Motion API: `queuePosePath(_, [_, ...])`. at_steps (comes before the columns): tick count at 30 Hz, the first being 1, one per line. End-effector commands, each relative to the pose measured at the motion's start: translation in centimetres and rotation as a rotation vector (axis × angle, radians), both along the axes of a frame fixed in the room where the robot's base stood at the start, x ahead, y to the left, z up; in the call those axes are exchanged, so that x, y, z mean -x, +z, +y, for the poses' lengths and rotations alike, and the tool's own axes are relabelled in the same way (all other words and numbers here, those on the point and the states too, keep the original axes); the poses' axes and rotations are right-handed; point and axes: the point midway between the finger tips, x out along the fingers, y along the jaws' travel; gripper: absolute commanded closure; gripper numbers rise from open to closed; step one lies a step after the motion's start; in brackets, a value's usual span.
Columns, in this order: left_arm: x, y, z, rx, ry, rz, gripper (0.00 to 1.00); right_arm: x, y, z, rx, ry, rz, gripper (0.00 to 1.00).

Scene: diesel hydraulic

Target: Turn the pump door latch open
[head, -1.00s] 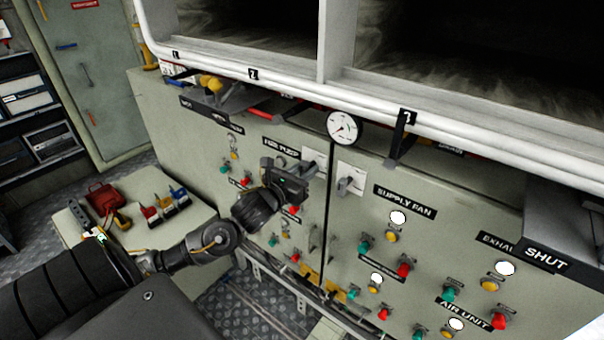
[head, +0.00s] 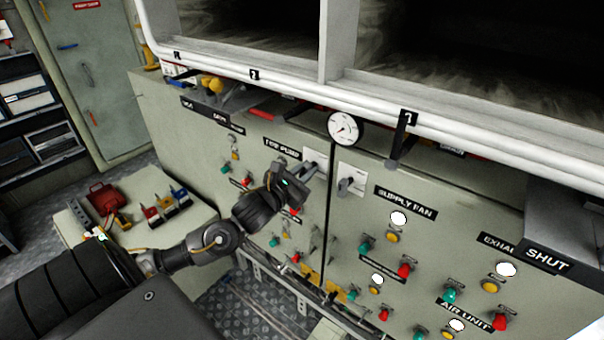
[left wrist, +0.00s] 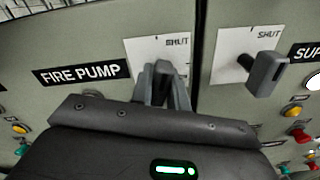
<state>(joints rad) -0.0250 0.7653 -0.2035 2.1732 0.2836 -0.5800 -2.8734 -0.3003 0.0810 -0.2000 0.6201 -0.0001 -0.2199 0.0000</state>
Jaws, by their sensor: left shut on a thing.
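The pump door latch is a grey handle on a white plate marked SHUT (left wrist: 160,50), right of the FIRE PUMP label (left wrist: 81,74). In the head view its plate (head: 318,157) sits near the right edge of the left cabinet door. My left gripper (head: 305,172) is shut on the latch handle. In the left wrist view its fingers (left wrist: 164,88) stand on both sides of the handle, which points roughly down toward me; the gripper body hides its lower part. My right gripper is not in view.
A second similar latch (left wrist: 264,74) sits close on the right, on the neighbouring door. Knobs and lamps cover the panels below. A white pipe rail (head: 290,92) and a gauge (head: 343,127) are above. A side table (head: 140,226) with tools stands at left.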

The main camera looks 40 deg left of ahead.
Motion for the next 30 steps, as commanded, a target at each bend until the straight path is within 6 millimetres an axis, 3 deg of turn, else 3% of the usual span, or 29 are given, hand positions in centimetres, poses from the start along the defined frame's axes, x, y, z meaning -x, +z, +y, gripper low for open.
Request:
queuePosePath(1, [0.0,-0.1,0.0,0.000,-0.001,0.001,1.00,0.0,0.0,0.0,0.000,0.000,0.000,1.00])
queuePosePath(2, [0.0,-0.1,0.0,0.001,-0.001,0.001,0.80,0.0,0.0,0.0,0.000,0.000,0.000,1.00])
queuePosePath(5, [0.0,-0.1,0.0,0.001,-0.001,0.001,0.67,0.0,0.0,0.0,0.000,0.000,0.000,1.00])
queuePosePath(17, [-0.1,0.0,0.0,0.003,0.000,0.000,0.67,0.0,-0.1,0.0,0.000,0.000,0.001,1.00])
queuePosePath(30, [-3.5,0.2,-0.1,0.003,-0.002,-0.005,0.67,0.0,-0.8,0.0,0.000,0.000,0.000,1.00])
